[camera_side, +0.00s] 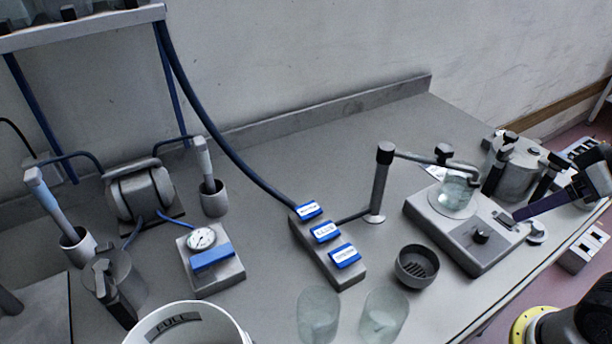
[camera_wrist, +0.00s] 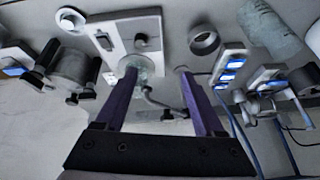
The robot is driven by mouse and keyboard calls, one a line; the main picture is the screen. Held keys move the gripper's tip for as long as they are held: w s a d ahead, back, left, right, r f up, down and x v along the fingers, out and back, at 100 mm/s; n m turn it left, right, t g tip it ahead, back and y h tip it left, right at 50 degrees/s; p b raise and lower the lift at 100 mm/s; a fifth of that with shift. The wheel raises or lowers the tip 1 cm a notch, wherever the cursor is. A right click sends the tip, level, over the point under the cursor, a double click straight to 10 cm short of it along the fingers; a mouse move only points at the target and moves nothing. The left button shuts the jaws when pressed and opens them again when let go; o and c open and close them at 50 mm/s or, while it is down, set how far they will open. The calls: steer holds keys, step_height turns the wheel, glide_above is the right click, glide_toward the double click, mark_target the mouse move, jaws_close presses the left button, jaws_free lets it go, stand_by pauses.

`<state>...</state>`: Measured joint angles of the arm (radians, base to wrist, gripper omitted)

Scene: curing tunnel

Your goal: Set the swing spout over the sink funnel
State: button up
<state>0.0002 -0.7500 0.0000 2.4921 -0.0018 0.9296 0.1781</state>
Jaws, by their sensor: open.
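The swing spout (camera_side: 420,158) is a grey arm on an upright dark-capped post. It reaches right, with its bent end over a glass beaker (camera_side: 458,194) on a stirrer plate. The sink funnel (camera_side: 416,266), a dark round cup with a slotted grate, stands in front of the post, clear of the spout's end. My gripper (camera_wrist: 156,72) is open and empty; its purple finger also shows in the side view (camera_side: 545,203), right of the stirrer plate. In the wrist view the spout arm (camera_wrist: 165,105) shows between the fingers, partly hidden, and the funnel (camera_wrist: 205,40) lies right of them.
The stirrer plate (camera_side: 470,232) lies between my gripper and the funnel. A valve block with blue labels (camera_side: 330,250) stands left of the funnel. Two clear glasses (camera_side: 384,316) stand at the front. The bench behind the post is clear.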

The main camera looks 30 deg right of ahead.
steer(key=w+a+r+m, duration=0.2)
steer(key=w+r+m, duration=0.6)
steer(key=r+m, duration=0.2)
steer(key=w+a+r+m+g, duration=0.1)
steer(key=w+a+r+m, duration=0.15)
steer(key=w, duration=0.35)
steer(key=w+a+r+m+g, duration=0.1)
steer(key=w+a+m, duration=0.2)
steer(key=w, duration=0.4)
steer(key=w+a+f+m+g, duration=0.1)
steer(key=w+a+f+g, duration=0.1)
steer(key=w+a+f, duration=0.8)
steer(key=shift+n+g, duration=0.25)
steer(key=shift+g, duration=0.35)
steer(key=a+f, duration=0.1)
steer(key=f, duration=0.3)
steer(key=a+f, duration=0.2)
steer(key=f, duration=0.1)
steer(key=a+f, duration=0.1)
steer(key=f, duration=0.3)
steer(key=shift+w+a+f, duration=0.2)
steer(key=shift+a+f, duration=0.15)
steer(key=shift+a, duration=0.05)
